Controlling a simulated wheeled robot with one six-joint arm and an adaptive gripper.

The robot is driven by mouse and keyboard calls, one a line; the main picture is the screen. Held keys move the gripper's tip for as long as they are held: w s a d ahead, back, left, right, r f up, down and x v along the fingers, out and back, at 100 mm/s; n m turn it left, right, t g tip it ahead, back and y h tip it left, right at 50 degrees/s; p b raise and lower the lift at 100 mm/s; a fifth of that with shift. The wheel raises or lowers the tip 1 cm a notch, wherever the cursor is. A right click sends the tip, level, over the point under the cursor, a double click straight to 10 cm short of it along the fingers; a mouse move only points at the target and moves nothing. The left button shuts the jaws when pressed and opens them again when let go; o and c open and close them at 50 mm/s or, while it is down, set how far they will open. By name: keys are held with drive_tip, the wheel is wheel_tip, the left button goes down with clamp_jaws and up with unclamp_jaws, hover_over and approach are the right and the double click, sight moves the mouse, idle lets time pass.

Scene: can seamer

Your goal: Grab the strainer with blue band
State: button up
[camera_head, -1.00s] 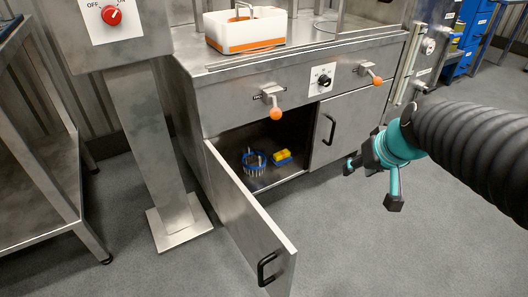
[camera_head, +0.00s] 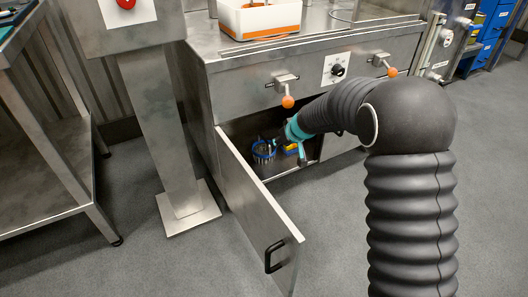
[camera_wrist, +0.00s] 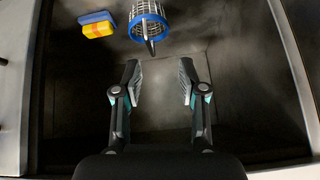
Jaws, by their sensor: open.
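The strainer with the blue band (camera_head: 263,151) stands inside the open lower cabinet, at its left part in the head view. In the wrist view the strainer (camera_wrist: 149,20) is a wire basket with a blue rim at the top middle, cut off by the picture's edge. A handle-like piece points from it toward my gripper. My gripper (camera_wrist: 158,72) is open and empty, with the strainer ahead of and apart from its fingertips. In the head view my gripper (camera_head: 284,142) reaches into the cabinet opening, close beside the strainer, and is partly hidden.
A yellow and blue block (camera_wrist: 97,25) lies beside the strainer; my arm partly hides it in the head view (camera_head: 291,149). The open cabinet door (camera_head: 257,208) swings out in front. Orange-knobbed levers (camera_head: 288,101) stick out above the opening. The metal post (camera_head: 164,130) stands left.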

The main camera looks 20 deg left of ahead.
drive_tip(key=n+t, duration=0.2)
approach(264, 138)
drive_tip(key=shift+p+x, duration=1.55)
drive_tip(key=shift+x, duration=3.85)
clamp_jaws()
